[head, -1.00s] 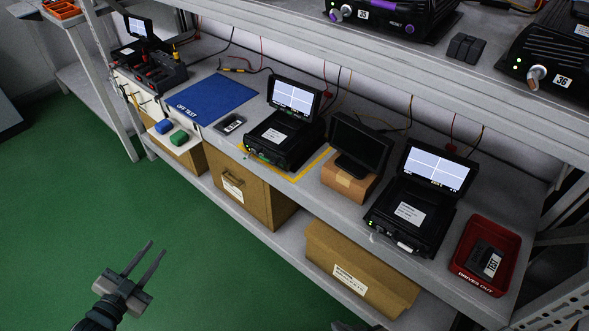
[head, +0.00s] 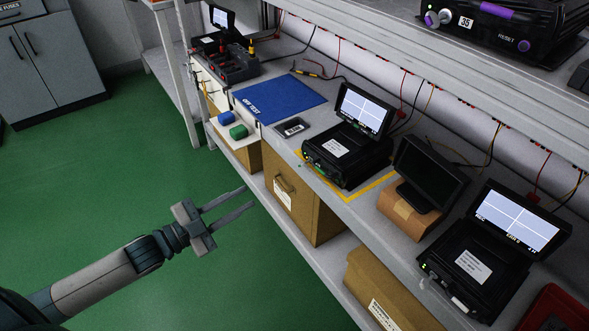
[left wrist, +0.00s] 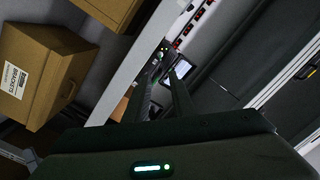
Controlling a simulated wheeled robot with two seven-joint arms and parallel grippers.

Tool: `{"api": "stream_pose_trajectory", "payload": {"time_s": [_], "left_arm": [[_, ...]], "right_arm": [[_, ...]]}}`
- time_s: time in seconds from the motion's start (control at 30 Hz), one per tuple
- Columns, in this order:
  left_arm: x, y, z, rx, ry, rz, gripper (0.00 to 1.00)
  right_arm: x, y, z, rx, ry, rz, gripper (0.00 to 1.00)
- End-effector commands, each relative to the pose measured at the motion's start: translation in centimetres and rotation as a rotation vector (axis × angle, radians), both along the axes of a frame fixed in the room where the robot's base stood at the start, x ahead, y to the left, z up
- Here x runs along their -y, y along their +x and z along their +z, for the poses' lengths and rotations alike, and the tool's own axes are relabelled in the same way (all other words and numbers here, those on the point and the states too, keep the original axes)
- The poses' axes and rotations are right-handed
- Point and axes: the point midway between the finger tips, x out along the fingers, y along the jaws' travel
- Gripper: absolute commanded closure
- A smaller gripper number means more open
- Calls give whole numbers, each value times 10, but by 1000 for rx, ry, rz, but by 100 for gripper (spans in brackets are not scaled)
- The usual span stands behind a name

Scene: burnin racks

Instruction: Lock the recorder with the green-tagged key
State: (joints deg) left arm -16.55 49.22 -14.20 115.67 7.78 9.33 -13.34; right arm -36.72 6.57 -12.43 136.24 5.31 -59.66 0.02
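A green tag (head: 238,131), whose key I cannot make out, sits beside a blue one (head: 226,118) on a white holder at the bench's front edge. A black recorder (head: 345,155) with a lit, tilted screen stands inside a yellow outline. A second recorder (head: 470,265) of the same kind stands farther right. Which of them the key fits does not show. My left gripper (head: 249,197) is open and empty, over the floor in front of the bench, apart from the tags. Its two fingers also show in the left wrist view (left wrist: 164,72). My right gripper is out of view.
A blue mat (head: 280,98) and a small dark drive (head: 292,127) lie between tags and recorder. A dark monitor (head: 430,170) stands between the recorders. Cardboard boxes (head: 310,215) fill the lower shelf. An upper shelf (head: 380,45) overhangs the bench. The green floor at left is clear.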

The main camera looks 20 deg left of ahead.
Motion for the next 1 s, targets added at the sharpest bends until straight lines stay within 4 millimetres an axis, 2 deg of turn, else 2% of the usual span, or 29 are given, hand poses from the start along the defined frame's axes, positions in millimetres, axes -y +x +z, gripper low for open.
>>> {"api": "stream_pose_trajectory", "payload": {"time_s": [0.37,1.0], "left_arm": [[19,29,1,4,-2,0,77],[69,105,0,3,-1,0,77]], "right_arm": [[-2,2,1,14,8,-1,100],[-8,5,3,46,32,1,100]]}}
